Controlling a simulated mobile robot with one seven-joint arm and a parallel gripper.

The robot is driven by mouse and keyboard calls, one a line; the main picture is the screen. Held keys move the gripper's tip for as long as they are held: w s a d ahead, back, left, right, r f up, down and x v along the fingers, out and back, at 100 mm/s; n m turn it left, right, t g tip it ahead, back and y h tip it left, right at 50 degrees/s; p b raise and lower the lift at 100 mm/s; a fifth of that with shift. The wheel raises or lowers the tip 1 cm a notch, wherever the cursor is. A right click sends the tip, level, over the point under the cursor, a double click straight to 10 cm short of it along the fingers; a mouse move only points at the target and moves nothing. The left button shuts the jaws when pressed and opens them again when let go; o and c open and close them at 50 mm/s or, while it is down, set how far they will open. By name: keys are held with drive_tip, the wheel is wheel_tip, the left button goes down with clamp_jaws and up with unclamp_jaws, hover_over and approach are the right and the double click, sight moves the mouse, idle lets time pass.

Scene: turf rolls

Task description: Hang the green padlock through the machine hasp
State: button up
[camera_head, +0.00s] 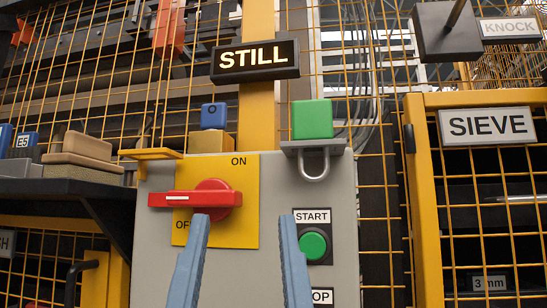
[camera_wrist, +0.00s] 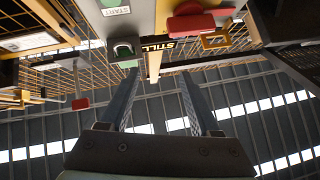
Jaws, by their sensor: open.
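The green padlock (camera_head: 312,119) stands body-up on a grey bracket (camera_head: 334,146) at the panel's upper right, with its shackle showing below the bracket. The padlock also shows in the wrist view (camera_wrist: 128,64). A yellow bracket (camera_head: 152,154) sticks out at the panel's upper left and shows an opening in the wrist view (camera_wrist: 216,41). No label shows which bracket is the hasp. My gripper (camera_head: 242,219) is open and empty, below and left of the padlock, in front of the panel. Its fingers also show in the wrist view (camera_wrist: 158,76).
A red rotary handle (camera_head: 195,199) lies level on a yellow ON/OFF plate. A green START button (camera_head: 313,246) sits on the right. A STILL sign (camera_head: 255,61) hangs above. A blue-topped block (camera_head: 213,117) stands behind the panel top. A dark shelf (camera_head: 65,188) juts out left.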

drive_tip(key=o, duration=0.3)
wheel_tip(320, 180, up, 14)
drive_tip(key=w+g+p, duration=0.1)
drive_tip(key=w+p, duration=0.1)
drive_tip(key=p, duration=1.4)
drive_tip(key=shift+w, duration=0.25)
drive_tip(key=w+r+g+p, duration=0.45)
drive_tip(key=r+p, duration=0.55)
drive_tip(key=p, duration=0.9)
drive_tip(key=w+r+g+p, duration=0.4)
drive_tip(key=r+p, duration=0.6)
drive_tip(key=p, duration=0.9)
drive_tip(key=m+g+h+p, duration=0.3)
drive_tip(key=g+h+p, duration=0.1)
drive_tip(key=p, duration=0.5)
approach(311, 111)
drive_tip(key=x, duration=0.3)
drive_tip(key=d+x, duration=0.1)
drive_tip(key=x, duration=0.2)
drive_tip(key=shift+s+p, duration=0.1)
drive_tip(key=shift+p, duration=0.2)
drive_tip(key=shift+a+p+x, duration=0.25)
drive_tip(key=shift+p+x, duration=0.35)
drive_tip(key=shift+x, duration=0.5)
drive_tip(key=shift+a+p+x, duration=0.2)
drive_tip(key=shift+p+x, duration=0.4)
drive_tip(key=shift+x, duration=0.5)
drive_tip(key=shift+w+d+f, duration=0.1)
drive_tip(key=shift+w+f, duration=0.25)
drive_tip(key=shift+w, duration=0.15)
